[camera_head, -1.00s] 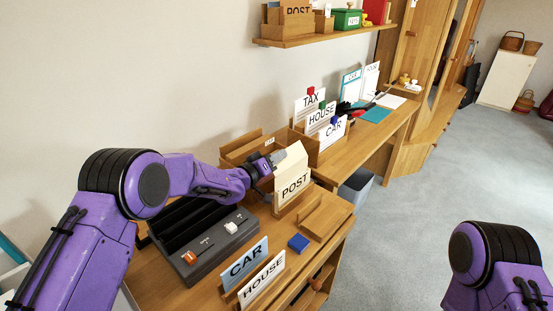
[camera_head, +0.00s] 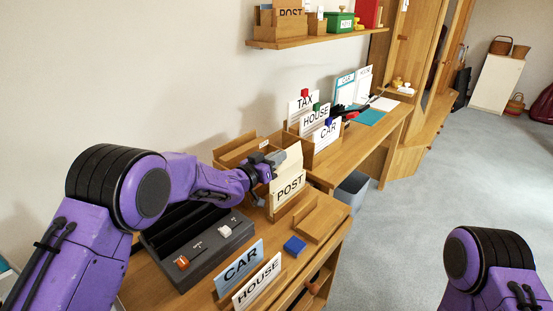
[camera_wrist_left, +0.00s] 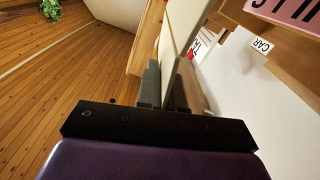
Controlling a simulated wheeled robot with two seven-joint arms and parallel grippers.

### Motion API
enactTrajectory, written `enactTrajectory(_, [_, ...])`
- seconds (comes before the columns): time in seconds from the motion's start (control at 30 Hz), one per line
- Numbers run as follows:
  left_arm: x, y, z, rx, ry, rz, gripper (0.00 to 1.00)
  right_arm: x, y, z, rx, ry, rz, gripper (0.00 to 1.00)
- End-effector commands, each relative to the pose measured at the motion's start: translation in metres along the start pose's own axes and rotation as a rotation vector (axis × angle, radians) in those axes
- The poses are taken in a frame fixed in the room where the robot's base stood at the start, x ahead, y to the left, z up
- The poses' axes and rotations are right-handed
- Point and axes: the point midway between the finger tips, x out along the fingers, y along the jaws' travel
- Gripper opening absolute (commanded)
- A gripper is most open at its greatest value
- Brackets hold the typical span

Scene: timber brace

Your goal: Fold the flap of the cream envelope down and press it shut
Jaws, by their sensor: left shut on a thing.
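The cream envelope (camera_head: 291,164) stands upright in a wooden holder behind the POST card (camera_head: 290,187) on the desk. Its upper part leans at an angle. My left gripper (camera_head: 275,160) is at the envelope's left edge, near the top, and is shut on it. In the left wrist view the cream panel (camera_wrist_left: 179,36) runs between the two dark fingers of the left gripper (camera_wrist_left: 168,85). The fingers cover part of the envelope, and I cannot tell the flap's exact fold. My right arm shows at lower right; its gripper is outside the view.
A grey device (camera_head: 196,250) with an orange and a white switch lies left of the holder. The CAR card (camera_head: 240,263) and HOUSE card (camera_head: 257,281) stand in front. A wooden tray (camera_head: 240,150) with dividers stands behind.

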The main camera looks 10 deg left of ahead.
Motion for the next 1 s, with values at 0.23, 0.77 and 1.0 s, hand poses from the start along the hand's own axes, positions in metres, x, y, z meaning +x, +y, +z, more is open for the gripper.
enactTrajectory(0.23, [0.0,0.0,0.0,0.0,0.0,0.0,0.0,0.0,0.0,0.0,0.0,0.0,0.0,0.43])
enactTrajectory(0.77, [-0.012,-0.001,0.0,0.0,0.0,-0.001,0.29,0.003,0.0,0.001,0.0,0.0,0.0,0.43])
enactTrajectory(1.0, [-0.069,-0.001,0.001,-0.002,0.0,-0.003,0.29,0.012,-0.001,0.005,0.0,0.0,0.0,0.43])
